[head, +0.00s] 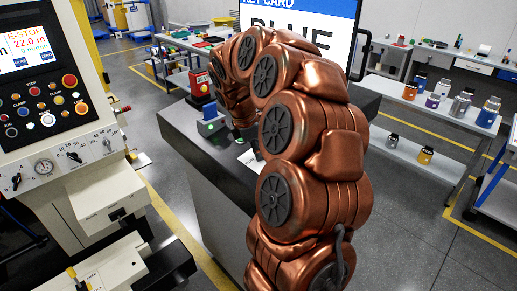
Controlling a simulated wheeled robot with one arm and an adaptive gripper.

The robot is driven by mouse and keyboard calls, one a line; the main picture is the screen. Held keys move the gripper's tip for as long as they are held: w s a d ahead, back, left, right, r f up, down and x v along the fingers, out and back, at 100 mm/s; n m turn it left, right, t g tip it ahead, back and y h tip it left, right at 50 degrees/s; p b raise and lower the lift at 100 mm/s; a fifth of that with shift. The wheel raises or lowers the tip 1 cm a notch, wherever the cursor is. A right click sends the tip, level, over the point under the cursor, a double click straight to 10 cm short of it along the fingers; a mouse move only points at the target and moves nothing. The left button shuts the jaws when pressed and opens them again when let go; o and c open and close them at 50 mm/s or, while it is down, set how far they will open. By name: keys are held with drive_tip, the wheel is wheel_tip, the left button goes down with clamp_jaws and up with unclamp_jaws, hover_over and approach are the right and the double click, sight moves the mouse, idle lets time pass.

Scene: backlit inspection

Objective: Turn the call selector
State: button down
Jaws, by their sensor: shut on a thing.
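My copper-coloured arm arches over the dark-topped counter (185,125), and its far end comes down over the counter top. My gripper (246,134) shows only as a small dark part below the arm's end, low over the counter. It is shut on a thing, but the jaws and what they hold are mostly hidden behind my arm. I cannot make out the call selector for sure; it may be in that hidden spot. A small blue and green block (210,118) stands on the counter just left of my gripper.
A red device (200,86) stands behind the block. A screen (290,22) reading "BLUE" rises behind my arm. A cream machine panel (60,130) with buttons and knobs fills the left. Benches with bottles (487,112) stand at right. Floor is clear between counter and benches.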

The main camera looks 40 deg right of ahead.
idle(0.3)
drive_tip(key=c, duration=1.2)
unclamp_jaws()
drive_tip(key=v, duration=1.2)
drive_tip(key=shift+s, duration=0.1)
